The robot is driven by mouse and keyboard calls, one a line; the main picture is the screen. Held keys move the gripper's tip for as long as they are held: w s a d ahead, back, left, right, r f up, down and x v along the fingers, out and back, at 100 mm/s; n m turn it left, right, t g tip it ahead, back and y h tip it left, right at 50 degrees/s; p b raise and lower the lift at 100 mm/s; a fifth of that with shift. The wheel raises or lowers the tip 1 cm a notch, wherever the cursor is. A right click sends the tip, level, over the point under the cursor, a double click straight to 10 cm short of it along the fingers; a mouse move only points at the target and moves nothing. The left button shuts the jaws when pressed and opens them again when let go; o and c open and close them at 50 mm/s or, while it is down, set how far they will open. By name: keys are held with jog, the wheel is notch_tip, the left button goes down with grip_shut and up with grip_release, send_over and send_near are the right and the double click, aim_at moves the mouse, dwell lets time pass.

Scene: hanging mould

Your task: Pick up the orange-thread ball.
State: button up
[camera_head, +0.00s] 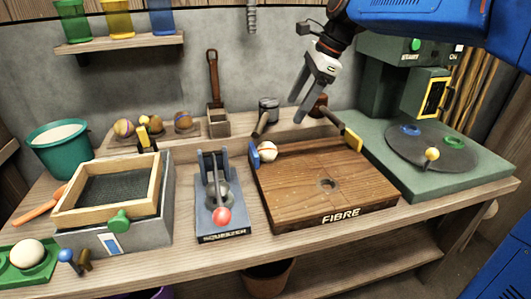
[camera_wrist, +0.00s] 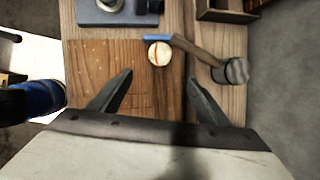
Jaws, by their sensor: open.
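The orange-thread ball (camera_head: 266,150) is white with an orange line. It sits at the back left corner of the wooden board marked FIBRE (camera_head: 340,190), beside a blue block (camera_head: 253,157). In the wrist view the ball (camera_wrist: 159,53) lies beyond my fingertips, between their lines and nearer the right one. My gripper (camera_head: 305,97) is open and empty, above the back of the board, to the right of and higher than the ball. Its two fingers also show in the wrist view (camera_wrist: 158,76).
A mallet (camera_wrist: 232,71) lies close to the ball. The squeezer (camera_head: 220,195) stands left of the board. A yellow block (camera_head: 352,143) is at the board's back right. A green machine with a round plate (camera_head: 430,150) stands at right. Several balls sit on a rear ledge.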

aim_at(271, 145)
jog(key=x, duration=1.1)
jog(key=shift+a+f, duration=0.2)
jog(key=shift+f, duration=0.15)
jog(key=shift+a+x, duration=0.15)
jog(key=shift+x, duration=1.15)
jog(key=shift+a+x, duration=0.2)
jog(key=shift+x, duration=1.1)
jog(key=shift+r, duration=0.15)
jog(key=c, duration=1.3)
